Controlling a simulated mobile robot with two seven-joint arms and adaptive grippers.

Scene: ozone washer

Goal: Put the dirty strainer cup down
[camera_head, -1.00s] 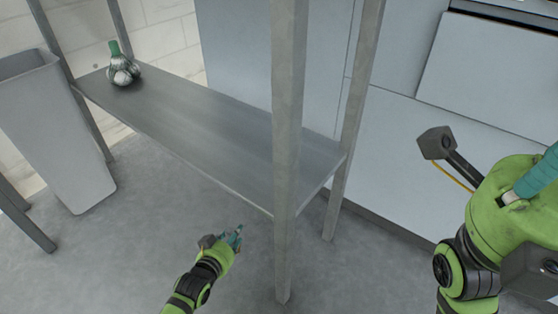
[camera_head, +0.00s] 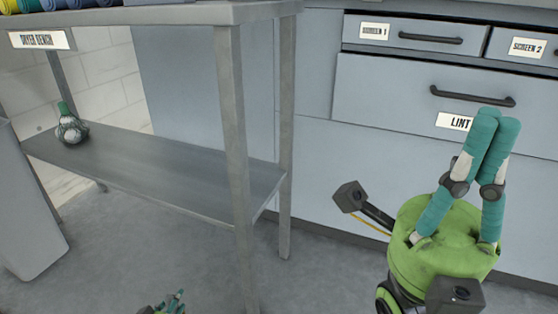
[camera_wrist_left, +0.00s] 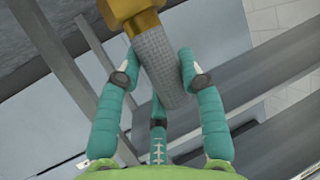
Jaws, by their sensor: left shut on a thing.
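The strainer cup (camera_wrist_left: 163,68) shows in the left wrist view as a grey mesh cylinder with a gold-coloured end at the top. My left gripper (camera_wrist_left: 160,62) is shut on it, with teal fingers on both sides and a third finger below. In the head view my left gripper (camera_head: 165,303) is only partly seen at the bottom edge, and I cannot make out the cup there. My right gripper (camera_head: 498,116) is raised at the right with two teal fingers pointing up, their tips close together in the picture. Nothing shows between them, but I cannot tell whether it is shut.
A steel bench (camera_head: 180,14) labelled "DRYER BENCH" has a lower shelf (camera_head: 160,165) with a round silvery thing with a green top (camera_head: 71,128). A grey bin (camera_head: 25,215) stands at the left. Grey drawers (camera_head: 390,95) stand behind my right gripper. The floor before the bench is clear.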

